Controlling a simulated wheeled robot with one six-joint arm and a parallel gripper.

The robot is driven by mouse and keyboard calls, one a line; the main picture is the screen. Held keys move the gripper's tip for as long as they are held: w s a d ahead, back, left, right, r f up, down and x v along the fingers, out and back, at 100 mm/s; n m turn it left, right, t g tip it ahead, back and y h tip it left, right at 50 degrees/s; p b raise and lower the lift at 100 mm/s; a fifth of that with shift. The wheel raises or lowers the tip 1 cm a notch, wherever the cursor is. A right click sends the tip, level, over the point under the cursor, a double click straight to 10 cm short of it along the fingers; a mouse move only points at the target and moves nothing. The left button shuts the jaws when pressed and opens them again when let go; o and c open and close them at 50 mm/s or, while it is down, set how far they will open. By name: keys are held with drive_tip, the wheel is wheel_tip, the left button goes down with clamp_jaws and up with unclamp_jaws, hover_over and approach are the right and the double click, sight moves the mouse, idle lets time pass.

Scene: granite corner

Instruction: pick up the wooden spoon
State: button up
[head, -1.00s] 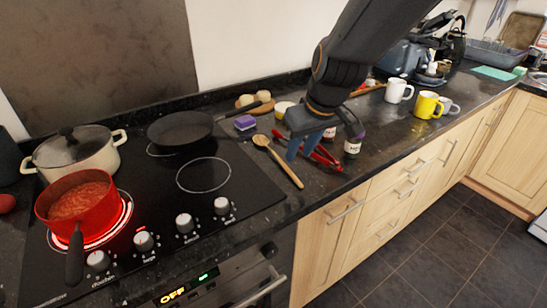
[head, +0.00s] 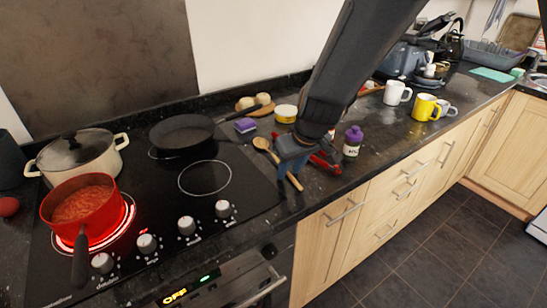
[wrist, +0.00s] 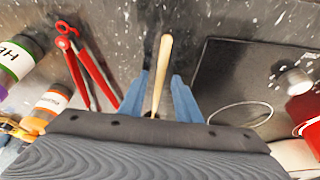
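The wooden spoon (head: 262,144) lies on the dark counter beside the hob, its bowl toward the back and its handle toward the front edge. In the wrist view the pale handle (wrist: 163,62) runs between the two blue fingers of my open gripper (wrist: 160,84), with gaps on both sides. The spoon's bowl is hidden there behind the gripper body. I cannot tell how close the fingertips are to the counter.
Red tongs (head: 322,161) lie just right of the spoon. A purple-lidded jar (head: 353,141) stands beyond them. To the left is the hob with a black frying pan (head: 183,133) and a red saucepan (head: 82,212) on a glowing ring.

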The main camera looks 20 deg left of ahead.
clamp_jaws()
